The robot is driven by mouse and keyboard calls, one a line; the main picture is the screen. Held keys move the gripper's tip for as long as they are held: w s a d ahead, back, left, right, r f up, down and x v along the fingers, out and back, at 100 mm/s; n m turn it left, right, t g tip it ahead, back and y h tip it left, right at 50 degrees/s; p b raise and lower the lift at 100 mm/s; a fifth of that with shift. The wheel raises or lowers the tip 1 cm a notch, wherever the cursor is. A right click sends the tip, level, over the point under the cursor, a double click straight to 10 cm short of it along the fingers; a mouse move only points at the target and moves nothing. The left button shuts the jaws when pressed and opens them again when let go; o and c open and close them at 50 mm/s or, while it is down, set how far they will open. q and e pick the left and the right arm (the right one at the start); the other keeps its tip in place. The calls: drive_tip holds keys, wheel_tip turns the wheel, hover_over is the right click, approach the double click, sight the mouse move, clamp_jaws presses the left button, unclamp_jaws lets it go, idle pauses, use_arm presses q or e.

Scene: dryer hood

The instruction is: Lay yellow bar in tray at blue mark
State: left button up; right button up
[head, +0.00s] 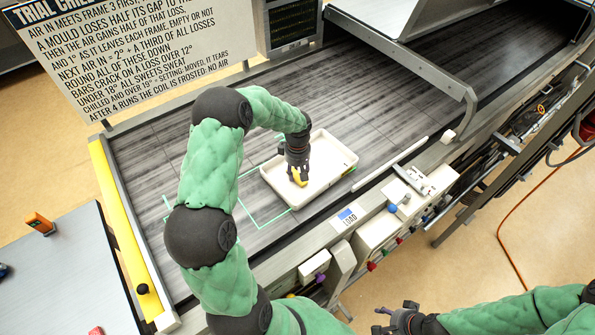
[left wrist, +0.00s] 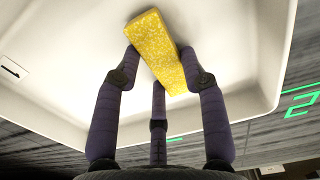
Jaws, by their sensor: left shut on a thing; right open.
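The yellow bar (head: 299,178) is between the fingers of my left gripper (head: 297,174), inside the white tray (head: 335,143). In the left wrist view the speckled yellow bar (left wrist: 157,40) lies slantwise between the fingers of my left gripper (left wrist: 160,66), with the pale tray floor (left wrist: 85,50) behind it. I cannot tell whether the bar touches the floor. No blue mark shows clearly inside the tray; a blue-and-white LOAD label (head: 347,215) is on the rail in front. My right gripper (head: 393,319) is open and empty at the bottom, away from the tray.
The tray stands on a dark belt (head: 390,100) with green outlines (head: 258,213). A metal hood frame (head: 440,80) crosses the belt behind it. Knobs and a control box (head: 378,232) line the front rail. A printed sign (head: 140,45) stands at the back left.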

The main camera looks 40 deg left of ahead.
sight(297, 173)
use_arm(q)
drive_tip(key=shift+f, duration=0.2)
drive_tip(key=o, duration=1.1)
drive_tip(key=shift+o, duration=0.2)
drive_tip(key=shift+r, duration=0.15)
wheel_tip(297, 173, up, 12)
